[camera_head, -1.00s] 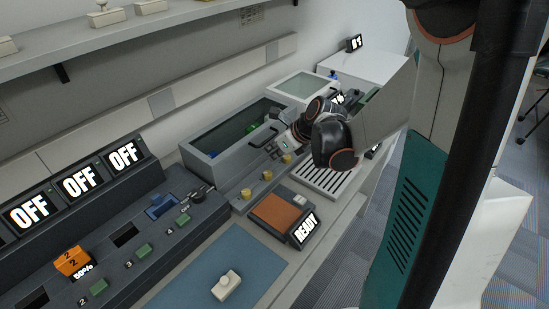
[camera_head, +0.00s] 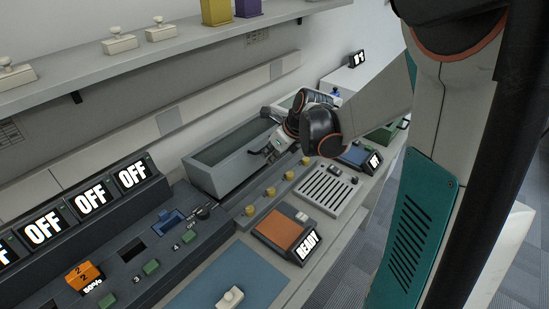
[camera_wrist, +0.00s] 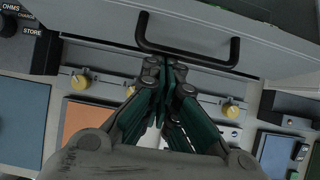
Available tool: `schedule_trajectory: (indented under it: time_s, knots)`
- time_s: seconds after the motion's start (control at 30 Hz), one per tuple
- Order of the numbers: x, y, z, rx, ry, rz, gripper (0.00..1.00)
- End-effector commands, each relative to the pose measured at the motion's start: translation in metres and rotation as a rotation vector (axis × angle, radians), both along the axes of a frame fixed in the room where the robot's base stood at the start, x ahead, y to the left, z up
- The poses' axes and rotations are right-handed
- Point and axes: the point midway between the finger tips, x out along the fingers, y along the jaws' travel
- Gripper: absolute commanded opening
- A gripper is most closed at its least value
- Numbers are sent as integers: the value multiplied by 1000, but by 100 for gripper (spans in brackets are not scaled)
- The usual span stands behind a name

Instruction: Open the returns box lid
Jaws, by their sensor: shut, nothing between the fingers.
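A grey box (camera_head: 222,181) stands at the back of the bench in the head view; I take it for the returns box. Its top looks grey-green, and I cannot tell whether the lid is shut. In the wrist view its front face (camera_wrist: 105,62) carries a black bar handle (camera_wrist: 236,52). My gripper (camera_wrist: 165,63) is shut and empty, its fingertips at the lower bar of the handle. I cannot tell whether they touch it. In the head view my gripper (camera_head: 266,149) is at the box's front right, and my arm hides the area beyond.
Several yellow knobs (camera_head: 250,211) line the bench before the box. A slotted tray (camera_head: 322,192), an orange pad (camera_head: 279,232) marked READY and a blue mat (camera_head: 205,290) lie in front.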

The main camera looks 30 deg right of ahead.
Motion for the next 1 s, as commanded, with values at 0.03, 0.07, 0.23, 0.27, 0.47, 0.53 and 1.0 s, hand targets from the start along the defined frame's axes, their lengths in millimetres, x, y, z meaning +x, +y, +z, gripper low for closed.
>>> schedule_trajectory:
  time_s: [0.03, 0.07, 0.23, 0.27, 0.47, 0.53, 1.0]
  knots:
    - [5, 3, 16, 1, -2, 2, 0]
    - [9, 4, 21, 1, -2, 2, 0]
    - [31, 13, 49, 1, -3, 2, 0]
    - [35, 15, 54, 0, -3, 3, 0]
    - [67, 28, 80, 1, -3, 2, 0]
    - [79, 33, 88, 0, -3, 3, 0]
    - [156, 64, 114, 1, -3, 1, 0]
